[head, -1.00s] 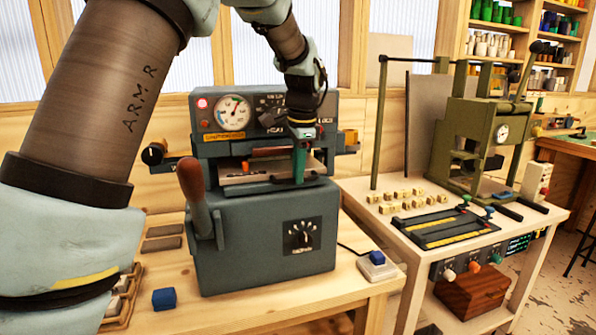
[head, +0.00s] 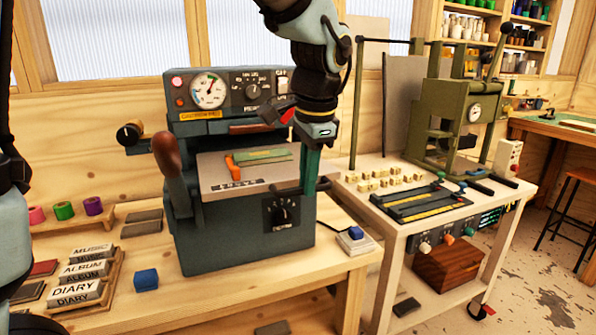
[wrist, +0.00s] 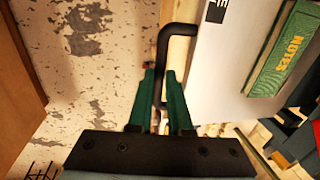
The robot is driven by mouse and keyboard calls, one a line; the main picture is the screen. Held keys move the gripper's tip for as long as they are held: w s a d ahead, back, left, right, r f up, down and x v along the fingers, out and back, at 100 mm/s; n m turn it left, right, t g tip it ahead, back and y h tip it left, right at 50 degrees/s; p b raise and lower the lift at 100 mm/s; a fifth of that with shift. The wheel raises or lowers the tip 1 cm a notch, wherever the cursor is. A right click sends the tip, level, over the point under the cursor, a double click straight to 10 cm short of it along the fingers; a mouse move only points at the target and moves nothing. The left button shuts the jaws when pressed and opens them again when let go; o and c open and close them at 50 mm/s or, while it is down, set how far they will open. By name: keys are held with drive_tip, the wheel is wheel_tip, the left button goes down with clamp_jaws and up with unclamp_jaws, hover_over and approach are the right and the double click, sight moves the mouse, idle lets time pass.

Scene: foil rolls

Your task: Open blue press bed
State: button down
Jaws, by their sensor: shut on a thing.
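The blue-grey press (head: 240,235) stands on the left wooden bench. Its flat bed (head: 215,172) sticks out of the front, carrying a green book (head: 264,156) and an orange piece (head: 232,166). In the wrist view the book (wrist: 275,60) reads "NOTES" on its spine, and the pale bed (wrist: 215,75) has a black bar handle (wrist: 178,30) at its edge. My gripper (head: 309,188) is at the bed's right front corner. In the wrist view its green fingers (wrist: 162,78) are closed around the handle's bar.
A blue block (head: 146,280) and a blue button box (head: 356,240) flank the press on the bench. An olive press (head: 450,115) stands on a cart at right. Floor shows in front.

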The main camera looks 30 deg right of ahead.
drive_tip(key=shift+s, duration=0.75)
drive_tip(key=c, duration=1.1)
unclamp_jaws()
drive_tip(key=r, duration=0.3)
drive_tip(key=s+r, duration=0.1)
drive_tip(key=r, duration=0.3)
drive_tip(key=s+r+b, duration=0.1)
drive_tip(key=r, duration=0.2)
drive_tip(key=shift+a+r, duration=0.15)
drive_tip(key=shift+r, duration=0.2)
